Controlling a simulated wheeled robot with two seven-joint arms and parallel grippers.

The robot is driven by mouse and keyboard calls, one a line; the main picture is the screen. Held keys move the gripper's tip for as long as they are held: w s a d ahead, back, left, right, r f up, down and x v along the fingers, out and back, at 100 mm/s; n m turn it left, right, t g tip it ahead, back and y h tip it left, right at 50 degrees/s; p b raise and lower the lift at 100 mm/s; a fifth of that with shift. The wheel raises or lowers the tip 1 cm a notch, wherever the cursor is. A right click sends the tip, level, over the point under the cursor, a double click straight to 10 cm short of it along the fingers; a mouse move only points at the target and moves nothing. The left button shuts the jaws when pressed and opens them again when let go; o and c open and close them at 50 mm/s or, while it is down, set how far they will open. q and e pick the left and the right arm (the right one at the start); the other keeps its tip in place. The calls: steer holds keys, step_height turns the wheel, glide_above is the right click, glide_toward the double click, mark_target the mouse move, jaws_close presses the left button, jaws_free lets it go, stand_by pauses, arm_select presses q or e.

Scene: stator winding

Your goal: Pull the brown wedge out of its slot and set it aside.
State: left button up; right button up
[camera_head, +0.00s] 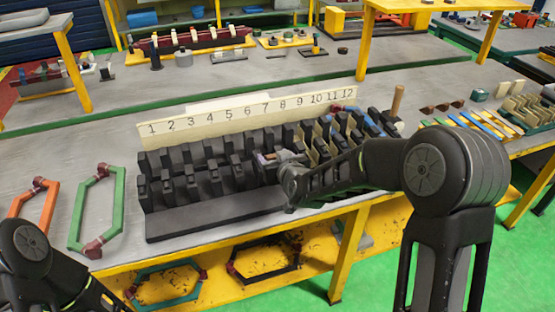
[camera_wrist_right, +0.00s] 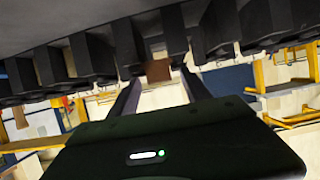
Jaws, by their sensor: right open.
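The black stator block (camera_head: 215,180) has rows of upright teeth with slots between them, and stands along the front of the table. My right gripper (camera_head: 266,160) is at its front row of teeth, around the middle numbers. In the right wrist view the brown wedge (camera_wrist_right: 158,70) shows as a small brown square between two dark teeth. The two fingers of my right gripper (camera_wrist_right: 158,88) are apart, one on each side of the wedge. I cannot tell whether they touch it. In the head view I cannot make the wedge out. Of my left arm only links show.
A board numbered 1 to 12 (camera_head: 250,115) stands behind the block. A green hexagonal coil (camera_head: 97,212) and an orange coil (camera_head: 35,212) lie on the left. Brown pieces (camera_head: 442,107) and blue and yellow strips (camera_head: 475,124) lie on the right. Bare tabletop shows left of the block.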

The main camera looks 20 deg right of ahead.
steer(key=shift+w+f, duration=0.1)
steer(key=shift+w, duration=0.05)
jaws_close()
stand_by(0.6)
